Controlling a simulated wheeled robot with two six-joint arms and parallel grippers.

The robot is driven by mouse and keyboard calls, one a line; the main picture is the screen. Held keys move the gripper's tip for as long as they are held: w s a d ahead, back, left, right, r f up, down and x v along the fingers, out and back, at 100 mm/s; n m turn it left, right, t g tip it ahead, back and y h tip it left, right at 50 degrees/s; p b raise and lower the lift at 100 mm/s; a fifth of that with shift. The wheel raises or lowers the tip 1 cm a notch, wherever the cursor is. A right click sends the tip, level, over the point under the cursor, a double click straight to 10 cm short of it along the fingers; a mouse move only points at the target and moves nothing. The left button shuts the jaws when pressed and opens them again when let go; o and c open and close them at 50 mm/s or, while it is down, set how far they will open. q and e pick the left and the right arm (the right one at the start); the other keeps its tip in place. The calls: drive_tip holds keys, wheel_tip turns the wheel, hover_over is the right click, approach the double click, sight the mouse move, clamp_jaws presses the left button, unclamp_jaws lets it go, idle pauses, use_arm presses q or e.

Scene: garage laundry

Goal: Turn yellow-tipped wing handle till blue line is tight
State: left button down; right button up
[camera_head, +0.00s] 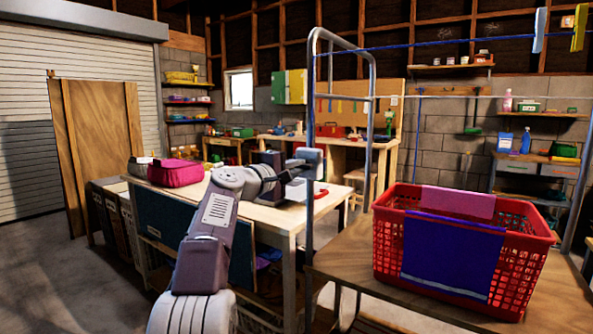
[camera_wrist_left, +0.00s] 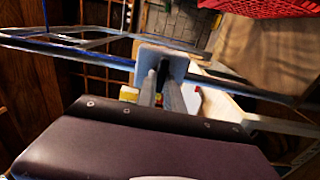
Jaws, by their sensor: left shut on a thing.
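My left gripper (camera_head: 308,158) is beside the left upright of the metal tube frame (camera_head: 310,110). In the left wrist view its fingers (camera_wrist_left: 165,80) are shut. A yellow tip (camera_wrist_left: 128,94) shows beside the fingers, with a smaller yellow patch on their other side. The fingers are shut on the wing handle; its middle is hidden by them. The blue line (camera_head: 450,43) runs from the frame's top to the upper right. It looks nearly straight; I cannot tell how tight it is. My right gripper is not in view.
A red basket (camera_head: 395,240) with a blue cloth (camera_head: 450,258) and a pink cloth (camera_head: 458,202) stands on a wooden table (camera_head: 345,263) at right. A light-topped table (camera_head: 265,215) with a magenta bag (camera_head: 176,172) is at left. Clothespins (camera_head: 578,28) hang at upper right.

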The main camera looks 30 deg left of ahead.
use_arm(q)
drive_tip(key=shift+f, duration=0.1)
idle(0.3)
drive_tip(key=c, duration=1.5)
unclamp_jaws()
drive_tip(key=shift+o, duration=0.2)
drive_tip(key=shift+s, duration=0.35)
drive_tip(key=s+b, duration=0.2)
drive_tip(key=s, duration=0.6)
drive_tip(key=shift+s+a, duration=0.15)
drive_tip(key=shift+a, duration=0.2)
